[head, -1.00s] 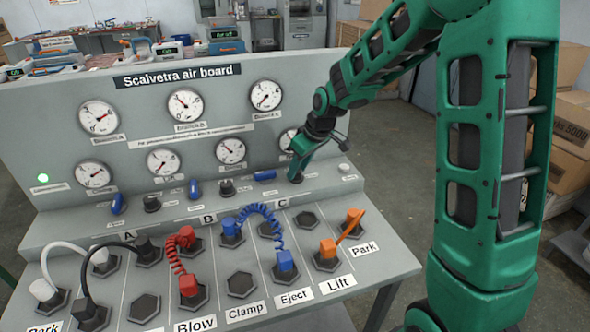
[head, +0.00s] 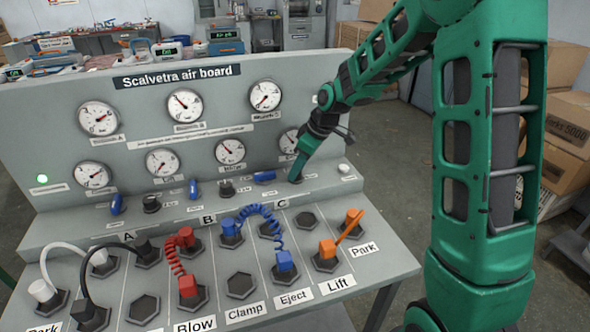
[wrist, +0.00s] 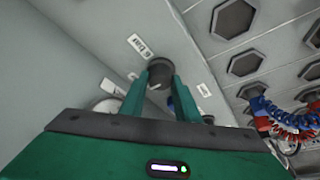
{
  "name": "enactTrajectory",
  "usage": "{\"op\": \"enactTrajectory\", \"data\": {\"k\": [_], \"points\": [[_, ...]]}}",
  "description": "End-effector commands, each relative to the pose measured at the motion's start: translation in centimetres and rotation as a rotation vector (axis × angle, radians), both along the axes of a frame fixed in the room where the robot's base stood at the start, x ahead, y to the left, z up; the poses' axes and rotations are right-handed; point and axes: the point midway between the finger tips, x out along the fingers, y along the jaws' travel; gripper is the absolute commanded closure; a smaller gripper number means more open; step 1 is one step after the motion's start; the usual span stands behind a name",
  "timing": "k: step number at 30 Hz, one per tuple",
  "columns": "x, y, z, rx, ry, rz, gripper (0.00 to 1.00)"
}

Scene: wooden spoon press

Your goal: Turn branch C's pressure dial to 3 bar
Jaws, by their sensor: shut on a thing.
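The branch C pressure dial (head: 296,179) is a small dark knob at the right of the board's ledge, mostly hidden by my gripper in the head view. In the wrist view the dark round knob (wrist: 160,70) sits between my two green fingertips. My gripper (wrist: 160,82) is shut on this knob; it also shows in the head view (head: 299,171). The branch C gauge (head: 265,96) is at the upper right of the board; its needle points to the lower left, and its numbers are too small to read. A lower gauge (head: 289,141) is partly hidden behind my gripper.
Blue levers (head: 265,177) and two other dark dials (head: 227,187) stand along the ledge left of my gripper. A white button (head: 345,168) is just right of it. Coiled blue (head: 262,212) and red hoses (head: 176,258) and an orange plug (head: 327,249) sit on the lower panel.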

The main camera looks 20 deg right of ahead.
Motion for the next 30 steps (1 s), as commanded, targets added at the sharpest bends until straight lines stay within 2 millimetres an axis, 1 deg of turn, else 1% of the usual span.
{"op": "enactTrajectory", "data": {"k": [1, 2, 3, 4, 13, 17, 20, 27, 30], "points": [[0.1, -0.1, 0.0, -0.002, -0.003, -0.002, 0.94], [0.1, -0.1, 0.0, -0.002, -0.003, -0.002, 0.69], [0.1, -0.2, 0.0, -0.002, -0.002, -0.003, 0.59], [0.1, -0.2, 0.0, -0.002, -0.002, -0.003, 0.53], [0.0, -0.1, 0.1, -0.001, -0.001, -0.003, 0.53], [-0.1, -0.4, 0.8, -0.001, -0.003, -0.003, 0.53], [-0.5, -0.8, 2.2, -0.002, -0.005, -0.005, 0.53], [-1.6, -2.1, 6.4, -0.002, -0.005, -0.004, 0.53], [-2.1, -2.5, 7.9, -0.001, -0.004, -0.004, 0.53]]}}
